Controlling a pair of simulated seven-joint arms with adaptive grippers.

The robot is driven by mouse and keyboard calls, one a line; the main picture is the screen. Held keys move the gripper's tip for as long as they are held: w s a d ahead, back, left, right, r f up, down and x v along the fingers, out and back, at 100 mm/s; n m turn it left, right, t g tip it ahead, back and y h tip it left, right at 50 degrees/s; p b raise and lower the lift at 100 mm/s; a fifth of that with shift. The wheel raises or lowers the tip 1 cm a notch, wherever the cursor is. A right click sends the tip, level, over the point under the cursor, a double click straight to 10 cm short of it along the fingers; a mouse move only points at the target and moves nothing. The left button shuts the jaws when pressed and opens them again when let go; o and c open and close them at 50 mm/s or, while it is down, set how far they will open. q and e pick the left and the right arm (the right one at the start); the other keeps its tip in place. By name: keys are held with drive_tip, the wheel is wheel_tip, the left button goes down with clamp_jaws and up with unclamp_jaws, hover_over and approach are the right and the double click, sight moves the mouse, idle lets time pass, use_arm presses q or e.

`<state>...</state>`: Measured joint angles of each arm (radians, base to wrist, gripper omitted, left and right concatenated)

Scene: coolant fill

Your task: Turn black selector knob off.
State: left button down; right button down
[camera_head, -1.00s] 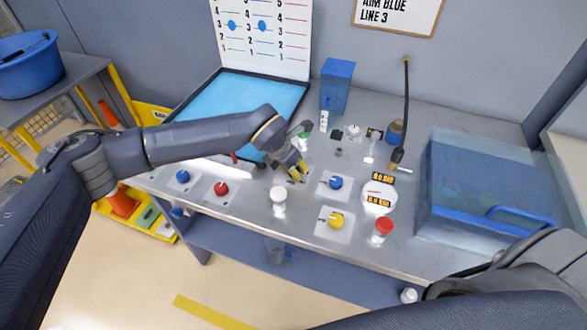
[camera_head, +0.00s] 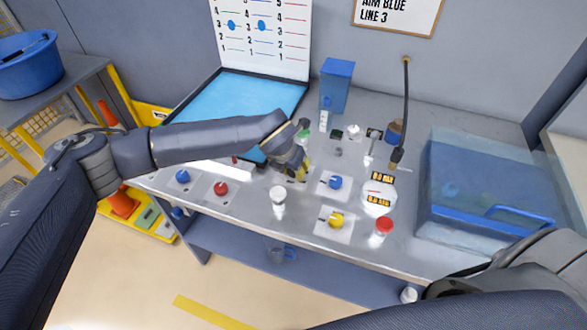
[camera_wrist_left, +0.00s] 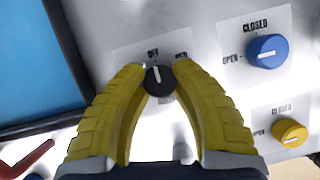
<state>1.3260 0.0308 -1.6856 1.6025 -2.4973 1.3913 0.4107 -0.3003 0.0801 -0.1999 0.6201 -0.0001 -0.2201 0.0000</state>
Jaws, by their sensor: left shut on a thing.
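The black selector knob (camera_wrist_left: 158,80) is in the left wrist view, on a light label plate with lettering above it. Its white pointer line points nearly straight up, leaning slightly left, toward the left label, which looks like "OFF". My left gripper (camera_wrist_left: 159,78) has its yellow fingers on both sides of the knob and is shut on it. In the head view my left gripper (camera_head: 299,172) is over the bench, and its fingers hide the knob. My right gripper is not in view; only part of my right arm shows at the lower right.
A blue knob (camera_head: 335,182) and a yellow knob (camera_head: 336,220) sit right of the gripper. A red knob (camera_head: 221,188) and another blue knob (camera_head: 183,176) are left. A white bottle (camera_head: 278,200) stands in front. A blue translucent bin (camera_head: 475,200) fills the right side.

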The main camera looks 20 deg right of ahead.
use_arm(q)
drive_tip(key=shift+r, duration=0.1)
drive_tip(key=c, duration=1)
unclamp_jaws()
drive_tip(key=shift+o, duration=0.2)
drive_tip(key=v, duration=1.2)
